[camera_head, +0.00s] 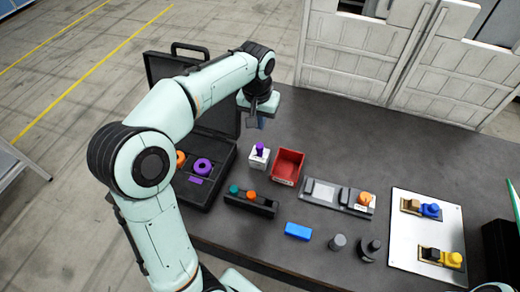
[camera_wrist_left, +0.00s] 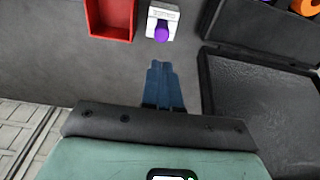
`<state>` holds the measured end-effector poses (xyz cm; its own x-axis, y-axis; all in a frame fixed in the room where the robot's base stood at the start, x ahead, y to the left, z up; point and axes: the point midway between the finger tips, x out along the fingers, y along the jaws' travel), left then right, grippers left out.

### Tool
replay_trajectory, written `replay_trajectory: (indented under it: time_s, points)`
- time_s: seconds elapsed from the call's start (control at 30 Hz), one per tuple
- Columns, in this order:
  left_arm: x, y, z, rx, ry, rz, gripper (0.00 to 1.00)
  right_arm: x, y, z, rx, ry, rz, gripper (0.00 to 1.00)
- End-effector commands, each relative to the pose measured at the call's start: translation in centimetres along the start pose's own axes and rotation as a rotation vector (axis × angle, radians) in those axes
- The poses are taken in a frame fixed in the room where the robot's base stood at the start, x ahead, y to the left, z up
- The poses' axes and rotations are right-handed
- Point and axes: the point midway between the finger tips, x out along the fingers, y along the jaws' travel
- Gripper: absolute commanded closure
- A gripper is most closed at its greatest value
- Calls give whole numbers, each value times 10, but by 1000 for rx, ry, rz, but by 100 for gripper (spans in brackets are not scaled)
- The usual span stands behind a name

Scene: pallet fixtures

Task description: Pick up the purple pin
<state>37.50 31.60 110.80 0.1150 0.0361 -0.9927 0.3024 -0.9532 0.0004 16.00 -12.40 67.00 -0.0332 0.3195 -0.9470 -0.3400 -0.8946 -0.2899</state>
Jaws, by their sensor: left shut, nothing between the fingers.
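The purple pin (camera_head: 260,148) stands upright in a small white block (camera_head: 258,160) on the dark table, just left of the red bin. In the left wrist view the purple pin (camera_wrist_left: 161,34) shows at the top centre, in the white block (camera_wrist_left: 163,14). My left gripper (camera_head: 261,122) hangs above the table, behind the pin in the head view, apart from it. In the left wrist view its blue fingers (camera_wrist_left: 162,68) are together and empty, a short way from the pin. My right gripper is not in view.
A red bin (camera_head: 288,166) stands right of the pin. An open black case (camera_head: 216,180) with purple and orange rings lies left. A black holder (camera_head: 250,203) with green and orange pins, a blue block (camera_head: 298,231) and a white board (camera_head: 426,255) are nearer or right.

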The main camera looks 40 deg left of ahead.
Motion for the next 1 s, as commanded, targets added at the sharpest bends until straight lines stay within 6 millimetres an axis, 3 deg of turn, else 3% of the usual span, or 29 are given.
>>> replay_trajectory:
  time_s: [0.43,0.47,0.6,0.63,0.77,1.0]
  points:
    - [0,0,0,0,0,0,100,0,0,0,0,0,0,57]
    - [0,0,0,0,0,0,94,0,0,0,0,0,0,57]
    - [0,0,0,-47,-5,-1,48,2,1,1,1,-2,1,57]
    - [0,0,0,-76,-8,-2,44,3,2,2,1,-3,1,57]
    - [-2,-1,-1,-288,-28,-9,44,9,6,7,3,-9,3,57]
    - [-10,-2,-1,-843,-76,-40,44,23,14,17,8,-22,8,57]
